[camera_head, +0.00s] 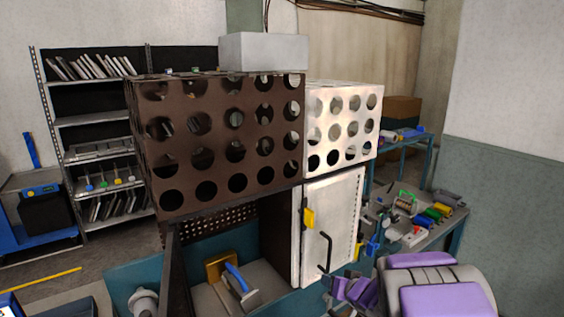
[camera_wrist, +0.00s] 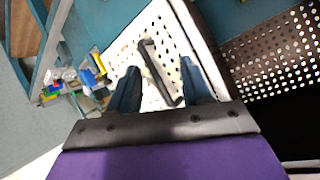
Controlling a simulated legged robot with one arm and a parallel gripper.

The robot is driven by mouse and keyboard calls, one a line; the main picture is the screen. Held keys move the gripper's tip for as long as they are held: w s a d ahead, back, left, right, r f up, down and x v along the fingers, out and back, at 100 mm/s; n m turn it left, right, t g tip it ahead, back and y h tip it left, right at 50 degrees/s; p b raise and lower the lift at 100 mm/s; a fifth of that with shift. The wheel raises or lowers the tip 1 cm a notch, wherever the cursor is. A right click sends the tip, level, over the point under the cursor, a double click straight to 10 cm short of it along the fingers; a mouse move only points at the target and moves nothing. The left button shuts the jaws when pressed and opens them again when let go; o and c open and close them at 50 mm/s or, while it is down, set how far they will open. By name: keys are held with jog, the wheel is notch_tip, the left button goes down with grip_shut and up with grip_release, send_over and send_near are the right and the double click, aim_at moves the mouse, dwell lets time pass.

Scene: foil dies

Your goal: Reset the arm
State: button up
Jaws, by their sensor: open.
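My gripper (camera_wrist: 157,72) is open and empty, its two dark blue fingers spread apart in the wrist view. Beyond and between the fingers is a black bar handle (camera_wrist: 157,72) on a white perforated door. In the head view, my gripper (camera_head: 356,290) shows in purple at the bottom, to the right of the door's black handle (camera_head: 326,252). My purple and grey arm fills the lower right corner. The white door (camera_head: 342,212) hangs below a white perforated box. I cannot tell the exact gap between fingers and handle.
Left of the door, a cabinet compartment stands open with a gold box (camera_head: 219,266) and a blue-handled item (camera_head: 240,284) inside. A brown perforated box (camera_head: 215,178) sits above it. A workbench (camera_head: 440,238) with several small coloured items is at right. Shelves (camera_head: 95,120) stand at the back left.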

jog(key=s+d+r+m+g+h, duration=0.1)
jog(key=s+d+r+g+h, duration=0.15)
jog(key=s, duration=0.35)
jog(key=s+d+r+g+h, duration=0.1)
jog(key=s+d+h, duration=0.1)
jog(key=s+d, duration=0.3)
jog(key=s+d+r+m+g+h, duration=0.1)
jog(key=s+d+g+h, duration=0.15)
jog(key=s, duration=0.45)
jog(key=s+a+n+g+y, duration=0.1)
jog(key=s+a+g, duration=0.2)
jog(key=s, duration=1.1)
jog(key=s+a+n+g+y, duration=0.1)
jog(key=s+a+g, duration=0.3)
jog(key=s, duration=0.9)
jog(key=a+y, duration=0.1)
jog(key=a, duration=0.2)
jog(key=shift+s+a+r+n, duration=0.25)
jog(key=shift+s+n, duration=0.1)
jog(key=shift+n, duration=0.05)
jog(key=shift+a, duration=0.4)
jog(key=shift+d, duration=0.3)
jog(key=shift+w, duration=0.1)
